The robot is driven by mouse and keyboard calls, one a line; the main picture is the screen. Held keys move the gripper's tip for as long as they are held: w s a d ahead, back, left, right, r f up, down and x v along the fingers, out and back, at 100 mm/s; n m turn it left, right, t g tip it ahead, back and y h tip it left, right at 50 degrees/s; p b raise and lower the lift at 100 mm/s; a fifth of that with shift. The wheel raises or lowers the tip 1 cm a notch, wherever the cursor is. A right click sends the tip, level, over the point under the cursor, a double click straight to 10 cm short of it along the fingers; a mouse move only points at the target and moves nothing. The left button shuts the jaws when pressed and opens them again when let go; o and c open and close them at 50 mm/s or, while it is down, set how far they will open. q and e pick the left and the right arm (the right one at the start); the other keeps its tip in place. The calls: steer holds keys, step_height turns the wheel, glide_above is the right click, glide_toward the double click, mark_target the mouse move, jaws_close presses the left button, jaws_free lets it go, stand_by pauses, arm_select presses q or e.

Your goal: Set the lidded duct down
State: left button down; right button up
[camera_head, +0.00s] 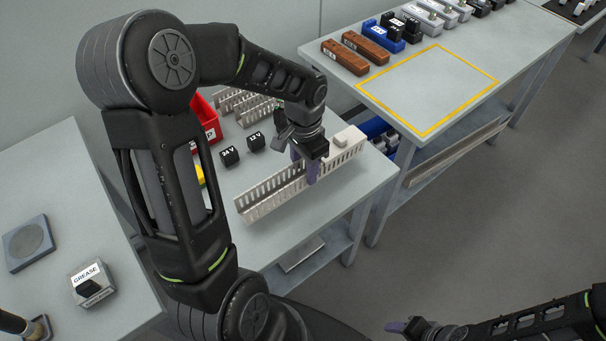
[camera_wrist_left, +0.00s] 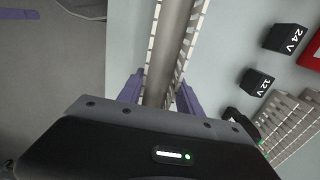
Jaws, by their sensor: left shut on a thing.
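The pale slotted duct (camera_head: 265,196) lies at a slant over the front of the middle table, and it also shows in the left wrist view (camera_wrist_left: 168,45). My left gripper (camera_head: 307,168) is shut on the duct near its middle, with a purple finger on each side in the left wrist view (camera_wrist_left: 160,95). A small white block (camera_head: 349,137) shows at the duct's far right end. I cannot tell whether the grey strip between the walls is a lid or whether the duct touches the table. My right gripper (camera_head: 405,327) is at the bottom right, apart from everything; its opening is unclear.
Black blocks marked 24V (camera_head: 229,156) and 12V (camera_head: 255,141), a red bin (camera_head: 207,118) and slotted duct pieces (camera_head: 240,103) stand behind the duct. The right table has a bare yellow-outlined area (camera_head: 428,90) with brown blocks (camera_head: 345,57) behind it. A grease box (camera_head: 91,281) stands left.

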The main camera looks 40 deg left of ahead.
mark_target(304, 178)
arm_select(q)
steer(key=shift+f, duration=1.85)
steer(key=shift+f, duration=0.15)
steer(key=c, duration=0.8)
jaws_free()
step_height(304, 178, up, 12)
